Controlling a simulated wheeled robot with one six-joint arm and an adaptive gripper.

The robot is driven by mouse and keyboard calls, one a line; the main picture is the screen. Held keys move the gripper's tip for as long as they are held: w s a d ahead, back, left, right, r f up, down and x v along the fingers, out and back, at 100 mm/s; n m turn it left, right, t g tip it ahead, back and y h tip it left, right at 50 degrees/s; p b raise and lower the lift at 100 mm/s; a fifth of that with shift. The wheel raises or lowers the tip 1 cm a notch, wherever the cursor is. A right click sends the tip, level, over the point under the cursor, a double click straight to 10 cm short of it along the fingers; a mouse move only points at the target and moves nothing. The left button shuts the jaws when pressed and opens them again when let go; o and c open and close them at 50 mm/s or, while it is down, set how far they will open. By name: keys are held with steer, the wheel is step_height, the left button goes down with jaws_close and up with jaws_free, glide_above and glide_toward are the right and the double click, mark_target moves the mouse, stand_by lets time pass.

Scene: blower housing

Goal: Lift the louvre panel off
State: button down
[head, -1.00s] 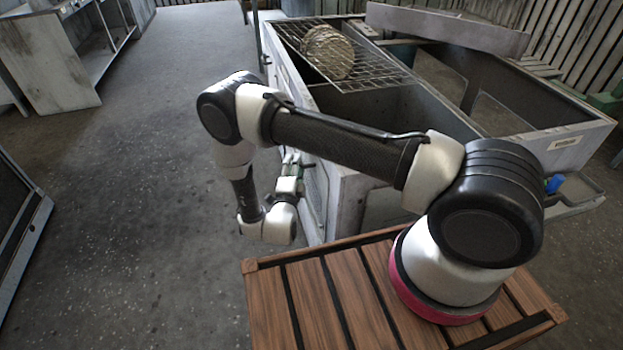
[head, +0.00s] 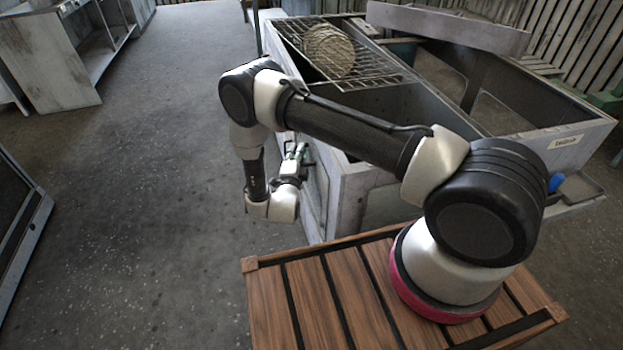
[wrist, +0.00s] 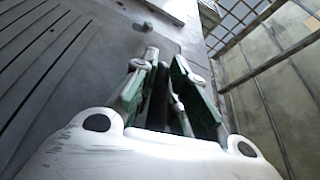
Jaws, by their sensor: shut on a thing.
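The louvre panel (head: 311,196) is a grey slab on the left face of the blower housing (head: 352,180), mostly behind my arm in the head view. In the wrist view the louvre panel (wrist: 62,62) fills the left side, with long dark slots. My gripper (head: 297,151) is beside the panel, near its upper part. In the wrist view my gripper (wrist: 164,66) has green-sided fingers close together, shut on the panel. The exact spot of contact is hidden between the fingers. I cannot tell whether the panel is clear of the housing.
A wire rack (head: 372,72) with a round woven piece (head: 329,50) lies across the housing's open top. A pale board (head: 447,27) rests at the back. A bench (head: 50,62) stands far left, and a dark-faced panel (head: 18,215) at the left edge. The floor between is clear.

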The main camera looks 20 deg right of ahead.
steer(key=shift+s+r, duration=0.1)
steer(key=shift+s, duration=0.05)
steer(key=s+a+r, duration=0.3)
steer(key=s+r, duration=0.1)
steer(key=s, duration=0.2)
steer(key=s+a+r, duration=0.3)
steer(key=s+r, duration=0.1)
steer(key=s, duration=0.3)
steer(key=a, duration=0.7)
steer(key=shift+w+a, duration=0.15)
